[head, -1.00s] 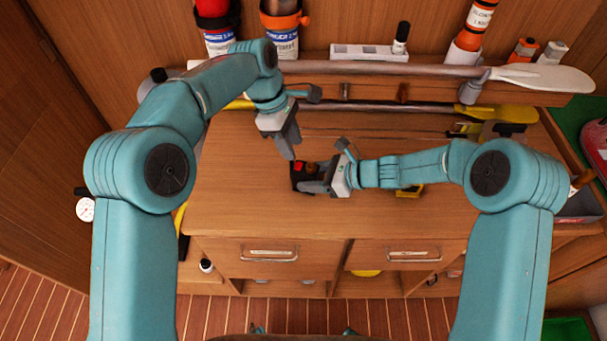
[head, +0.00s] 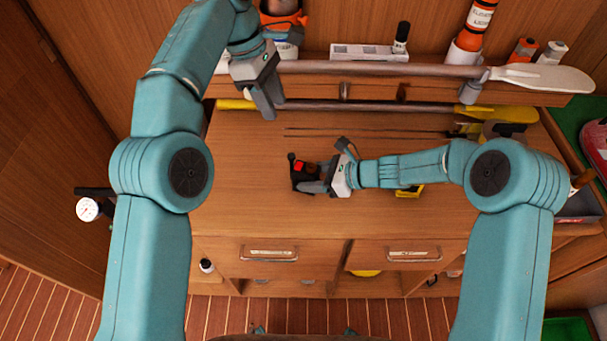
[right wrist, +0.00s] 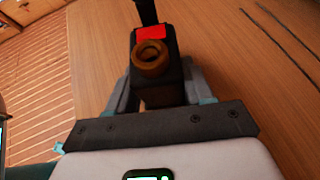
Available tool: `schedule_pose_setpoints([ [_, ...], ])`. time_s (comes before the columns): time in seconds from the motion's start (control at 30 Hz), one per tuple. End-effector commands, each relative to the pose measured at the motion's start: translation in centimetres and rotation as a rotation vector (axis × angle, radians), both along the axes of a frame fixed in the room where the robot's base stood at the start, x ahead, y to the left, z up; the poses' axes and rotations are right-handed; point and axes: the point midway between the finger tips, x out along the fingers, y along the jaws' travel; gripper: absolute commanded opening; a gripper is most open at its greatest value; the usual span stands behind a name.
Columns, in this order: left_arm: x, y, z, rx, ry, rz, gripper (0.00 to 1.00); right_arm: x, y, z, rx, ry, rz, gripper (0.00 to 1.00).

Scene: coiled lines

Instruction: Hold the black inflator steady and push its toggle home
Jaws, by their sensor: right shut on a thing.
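The black inflator (head: 304,185) is near the middle of the wooden worktop, with a red patch and a brown round fitting on it. In the right wrist view the inflator (right wrist: 146,84) sits between my two fingers. My right gripper (head: 313,180) is shut on the inflator's body. My left gripper (head: 268,112) is above and to the left, apart from the inflator; its fingers look closed together and empty.
A shelf with a grey-shafted paddle (head: 400,69) runs along the back, and a second, yellow-bladed paddle (head: 500,114) lies below it. Thin dark lines (head: 360,131) lie on the worktop (head: 235,190). A yellow object (head: 409,191) is under my right forearm. The worktop left of the inflator is clear.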

Motion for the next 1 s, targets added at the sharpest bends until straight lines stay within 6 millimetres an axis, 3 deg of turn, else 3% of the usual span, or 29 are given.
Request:
schedule_pose_setpoints([
  [0.07,0.0,0.0,0.0,0.0,0.0,0.0,0.38,0.0,0.0,-0.1,-0.002,0.001,0.0,0.27],
  [0.1,0.0,0.0,0.0,0.0,0.0,0.0,0.38,0.0,0.0,-0.1,-0.001,0.001,0.0,0.61],
  [0.17,0.0,0.0,0.0,0.0,0.0,0.0,0.38,0.0,0.0,-0.1,-0.001,0.001,0.0,0.81],
  [0.57,0.0,0.0,0.0,0.0,0.0,0.0,0.38,-0.2,-0.8,0.5,0.0,-0.001,-0.003,0.81],
  [1.0,0.0,0.0,0.0,0.0,0.0,0.0,0.38,-2.5,-8.6,4.8,-0.002,-0.002,-0.004,0.81],
])
